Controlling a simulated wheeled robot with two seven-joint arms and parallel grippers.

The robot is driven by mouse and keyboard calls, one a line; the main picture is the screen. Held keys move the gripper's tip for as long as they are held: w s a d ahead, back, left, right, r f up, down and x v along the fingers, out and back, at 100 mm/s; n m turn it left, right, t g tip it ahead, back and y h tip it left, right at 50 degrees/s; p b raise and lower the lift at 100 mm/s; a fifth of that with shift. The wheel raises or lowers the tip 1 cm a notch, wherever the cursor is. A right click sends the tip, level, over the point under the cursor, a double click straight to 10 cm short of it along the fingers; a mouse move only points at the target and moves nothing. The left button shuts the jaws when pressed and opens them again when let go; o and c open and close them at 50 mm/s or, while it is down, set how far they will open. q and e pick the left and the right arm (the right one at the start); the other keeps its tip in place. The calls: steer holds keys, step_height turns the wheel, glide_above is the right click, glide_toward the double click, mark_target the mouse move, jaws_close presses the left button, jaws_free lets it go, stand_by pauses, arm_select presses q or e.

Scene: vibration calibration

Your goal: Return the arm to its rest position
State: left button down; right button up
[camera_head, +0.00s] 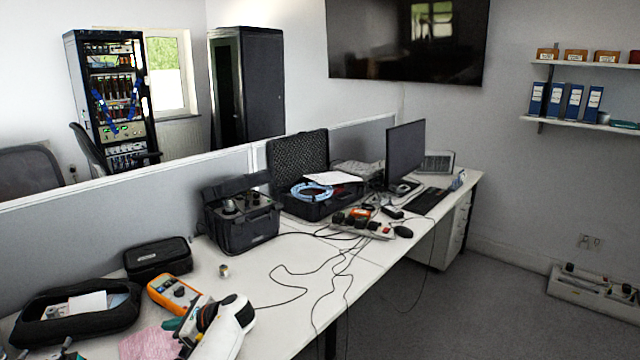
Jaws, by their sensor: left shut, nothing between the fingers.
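A black pouch (78,318), a black case (158,259) and an equipment bag (242,222) stand along the grey partition (110,220). A small metal cylinder (223,270) stands near the arm. Loose cables (290,272) cross the desk. A monitor (405,152) stands farther back.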

arm_select(q)
steer(key=s+d+f+n+h, duration=0.3)
steer(key=s+f+n, duration=0.2)
steer(key=s+f, duration=0.4)
steer(key=s+d+f+n+h, duration=0.35)
steer(key=s+f, duration=0.35)
steer(key=s, duration=0.4)
steer(key=s+d+r+n+h, duration=0.2)
steer(key=s+r+n, duration=0.1)
steer(key=s, duration=0.4)
steer(key=s+d+r+n+h, duration=0.2)
steer(key=s+d, duration=0.1)
steer(key=s, duration=0.5)
steer(key=s+d+r+n+h, duration=0.2)
steer(key=s+r+n+h, duration=0.1)
steer(key=s, duration=0.4)
step_height(320, 180, down, 28)
steer(key=b, duration=0.3)
steer(key=s+a+f+g+b, duration=0.1)
steer(key=s+a+f+b, duration=0.1)
steer(key=s+f, duration=1.6)
step_height(320, 180, down, 3)
steer(key=shift+a+r+g+b, duration=0.1)
steer(key=shift+a+g+b, duration=0.1)
steer(key=shift+g+b, duration=0.3)
arm_select(e)
step_height(320, 180, down, 6)
steer(key=shift+d, duration=0.2)
